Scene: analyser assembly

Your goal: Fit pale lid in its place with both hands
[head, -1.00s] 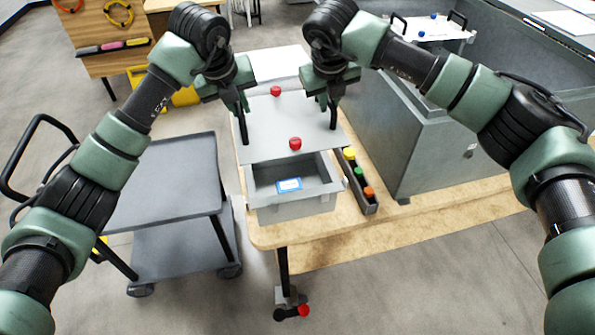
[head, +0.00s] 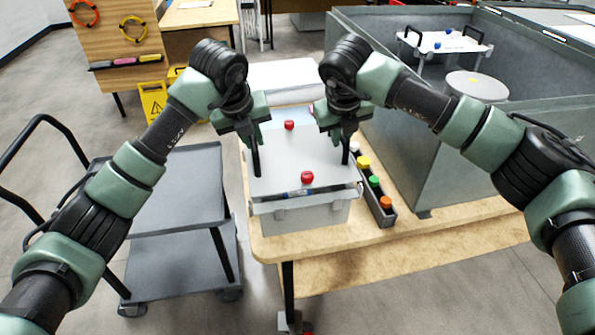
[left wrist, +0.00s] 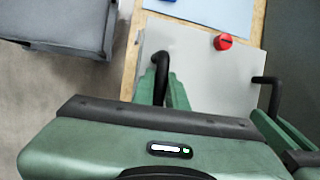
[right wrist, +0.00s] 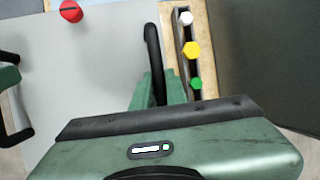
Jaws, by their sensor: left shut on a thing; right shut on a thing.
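The pale lid (head: 285,155) is a flat light-grey plate with two red knobs and a black handle on each side. It also shows in the left wrist view (left wrist: 200,80) and the right wrist view (right wrist: 100,60). My left gripper (head: 254,140) is shut on the left handle (left wrist: 160,75). My right gripper (head: 343,128) is shut on the right handle (right wrist: 152,55). The lid hangs over the grey box (head: 300,215). Its front edge is slightly above the box's front rim, with a narrow dark gap and a bit of blue inside. The box's rear rim is hidden.
The box stands on a wooden table (head: 430,232). A narrow rack (head: 388,217) with coloured-cap items stands close to its right. A large grey cabinet (head: 440,165) is further right. A grey cart (head: 175,190) is at left. A white block (head: 290,75) lies behind the lid.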

